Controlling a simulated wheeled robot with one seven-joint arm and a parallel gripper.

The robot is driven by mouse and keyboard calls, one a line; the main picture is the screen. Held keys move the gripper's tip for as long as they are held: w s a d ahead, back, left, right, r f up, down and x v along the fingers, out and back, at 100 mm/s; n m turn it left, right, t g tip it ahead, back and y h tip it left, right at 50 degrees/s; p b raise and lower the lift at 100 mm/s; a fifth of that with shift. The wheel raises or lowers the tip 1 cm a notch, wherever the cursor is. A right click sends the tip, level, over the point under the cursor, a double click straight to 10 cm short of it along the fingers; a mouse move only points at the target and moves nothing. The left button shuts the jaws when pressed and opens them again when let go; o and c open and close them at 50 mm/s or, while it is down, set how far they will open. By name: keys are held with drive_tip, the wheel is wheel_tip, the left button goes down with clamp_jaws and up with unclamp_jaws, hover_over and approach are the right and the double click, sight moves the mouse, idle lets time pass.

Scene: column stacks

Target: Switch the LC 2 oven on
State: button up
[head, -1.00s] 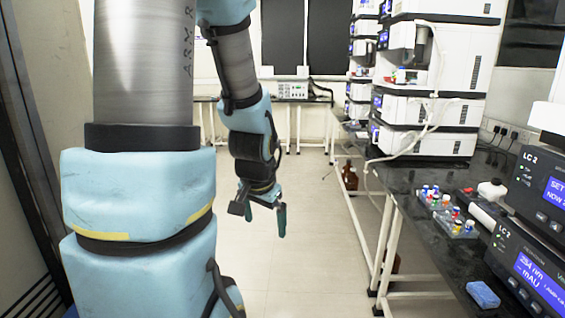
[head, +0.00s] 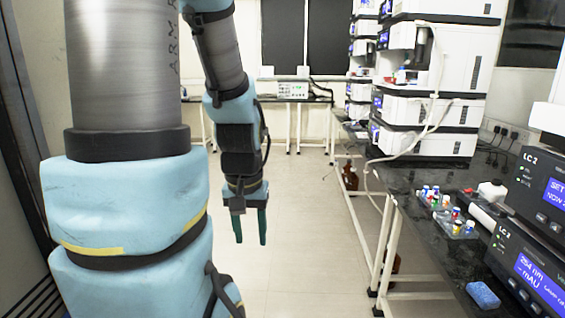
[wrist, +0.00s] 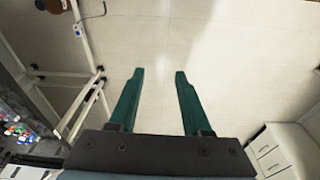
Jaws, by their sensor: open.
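The LC 2 stack stands at the right edge of the head view. Its upper dark unit (head: 540,185) is labelled LC 2 and has a lit blue screen reading "SET" and "NOW", cut off by the frame edge. A lower dark unit (head: 527,265) has a lit blue screen reading "254 nm" and "mAU". I cannot tell for sure which unit is the oven. My gripper (head: 250,240) hangs over the open floor, left of the bench and far from the stack. In the wrist view my gripper (wrist: 158,75) has its two green fingers apart, with nothing between them.
The black bench (head: 425,230) on white legs runs along the right. The floor (head: 310,220) left of the bench is clear.

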clamp_jaws()
idle(1.1)
